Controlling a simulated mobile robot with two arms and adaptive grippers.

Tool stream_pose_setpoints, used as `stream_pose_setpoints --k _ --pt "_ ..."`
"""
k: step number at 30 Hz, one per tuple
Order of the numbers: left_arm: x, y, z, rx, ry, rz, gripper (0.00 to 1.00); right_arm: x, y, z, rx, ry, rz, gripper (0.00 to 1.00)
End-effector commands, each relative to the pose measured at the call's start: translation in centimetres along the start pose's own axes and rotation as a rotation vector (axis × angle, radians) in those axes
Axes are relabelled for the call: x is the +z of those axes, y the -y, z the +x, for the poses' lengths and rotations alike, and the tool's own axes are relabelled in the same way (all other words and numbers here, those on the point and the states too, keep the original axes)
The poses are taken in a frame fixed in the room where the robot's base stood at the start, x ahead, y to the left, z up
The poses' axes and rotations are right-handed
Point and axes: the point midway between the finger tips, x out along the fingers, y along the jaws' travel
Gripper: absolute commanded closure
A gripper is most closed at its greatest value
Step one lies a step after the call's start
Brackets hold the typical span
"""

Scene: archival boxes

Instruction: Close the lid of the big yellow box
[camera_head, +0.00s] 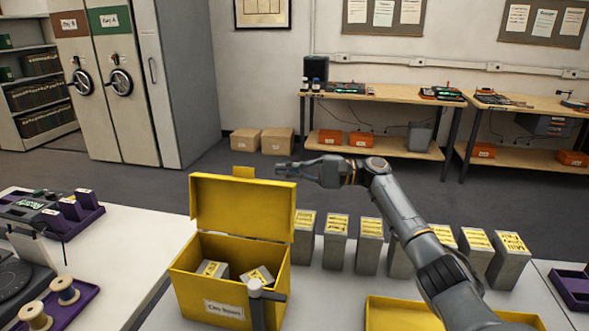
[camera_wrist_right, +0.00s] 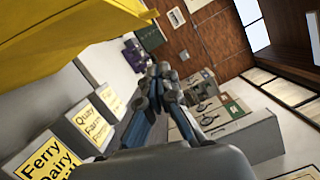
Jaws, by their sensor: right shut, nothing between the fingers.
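The big yellow box (camera_head: 190,285) stands on the white table, with a label on its front. Its lid (camera_head: 242,208) is raised about upright at the back edge, with a small tab (camera_head: 243,172) on top. Two grey labelled boxes (camera_head: 257,275) lie inside. My right gripper (camera_head: 280,169) is shut and empty, just above the lid's upper right corner in the head view; its exact depth against the lid is unclear. In the wrist view, the fingers (camera_wrist_right: 161,72) are close together, and a yellow surface (camera_wrist_right: 70,30) fills the upper left.
Grey labelled boxes (camera_head: 336,240) stand in a row right of the yellow box, beneath my right arm. A yellow tray (camera_head: 400,318) lies at front right. Purple trays (camera_head: 75,310) are at left.

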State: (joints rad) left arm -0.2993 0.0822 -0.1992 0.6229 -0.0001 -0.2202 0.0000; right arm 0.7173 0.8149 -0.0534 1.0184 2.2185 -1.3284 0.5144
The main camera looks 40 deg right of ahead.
Motion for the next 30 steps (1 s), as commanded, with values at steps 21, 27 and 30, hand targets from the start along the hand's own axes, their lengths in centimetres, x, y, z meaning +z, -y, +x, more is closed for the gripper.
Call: stream_pose_setpoints --k 21,27,30 --pt "-0.2 -0.3 -3.2 0.004 0.002 0.000 0.30 3.9 0.0 6.4 0.001 0.000 -0.001 1.00" --pt "-0.2 -0.3 -3.1 0.004 0.003 0.000 0.30 3.9 0.0 6.4 0.000 0.000 -0.001 1.00" --pt "-0.2 -0.3 -3.1 0.004 0.003 0.000 0.30 3.9 0.0 6.4 0.000 0.000 -0.001 1.00"
